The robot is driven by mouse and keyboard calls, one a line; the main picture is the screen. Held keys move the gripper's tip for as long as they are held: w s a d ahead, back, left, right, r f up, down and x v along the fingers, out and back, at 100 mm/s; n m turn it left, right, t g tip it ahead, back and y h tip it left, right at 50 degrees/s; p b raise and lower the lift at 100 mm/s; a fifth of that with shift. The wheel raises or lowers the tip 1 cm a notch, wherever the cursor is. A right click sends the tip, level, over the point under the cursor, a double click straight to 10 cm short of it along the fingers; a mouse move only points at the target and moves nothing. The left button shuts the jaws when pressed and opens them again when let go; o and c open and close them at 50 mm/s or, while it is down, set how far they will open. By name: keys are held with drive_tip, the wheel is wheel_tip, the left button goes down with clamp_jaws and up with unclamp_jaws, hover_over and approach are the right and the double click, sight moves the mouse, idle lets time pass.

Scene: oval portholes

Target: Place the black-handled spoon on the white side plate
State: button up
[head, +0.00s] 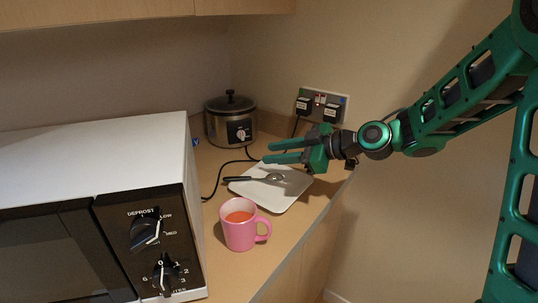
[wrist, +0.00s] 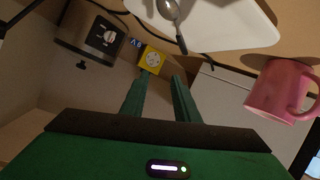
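The black-handled spoon (head: 273,177) lies on the white side plate (head: 284,197) in the head view, its bowl near the plate's middle and its dark handle pointing left, to about the plate's edge. In the wrist view the spoon (wrist: 171,11) and plate (wrist: 232,32) show at the top, both cut off by the frame. My gripper (head: 266,152) is raised just behind and above the plate, fingers pointing left. Its fingers are apart and empty in the wrist view (wrist: 160,82). It does not touch the spoon.
A pink mug (head: 239,230) with orange-red contents stands in front of the plate. A microwave (head: 90,160) fills the left. A slow cooker (head: 226,122) stands at the back, its cord nearby. Wall sockets (head: 322,102) are behind my gripper. A yellow item (wrist: 153,60) shows beyond my fingers.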

drive_tip(key=v, duration=0.9)
drive_tip(key=shift+s+d+r, duration=0.1)
drive_tip(key=shift+d, duration=0.05)
drive_tip(key=s+d+f+m+g+h, duration=0.1)
drive_tip(key=s+d+f+m+h, duration=0.35)
drive_tip(key=d, duration=0.45)
drive_tip(key=s+d+f+m+g+h, duration=0.1)
drive_tip(key=s+d+f+m+h, duration=0.4)
drive_tip(key=d, duration=0.3)
drive_tip(key=s+d+m+g+h, duration=0.1)
drive_tip(key=s+d+m+g, duration=0.1)
drive_tip(key=s+d+m, duration=0.4)
drive_tip(key=s+d+m+g+h, duration=0.1)
drive_tip(key=s+d+m, duration=0.5)
drive_tip(key=s, duration=0.9)
drive_tip(key=shift+d+f+m+g, duration=0.3)
drive_tip(key=shift+m+g, duration=0.25)
drive_tip(key=shift+g, duration=0.25)
drive_tip(key=shift+h, duration=0.25)
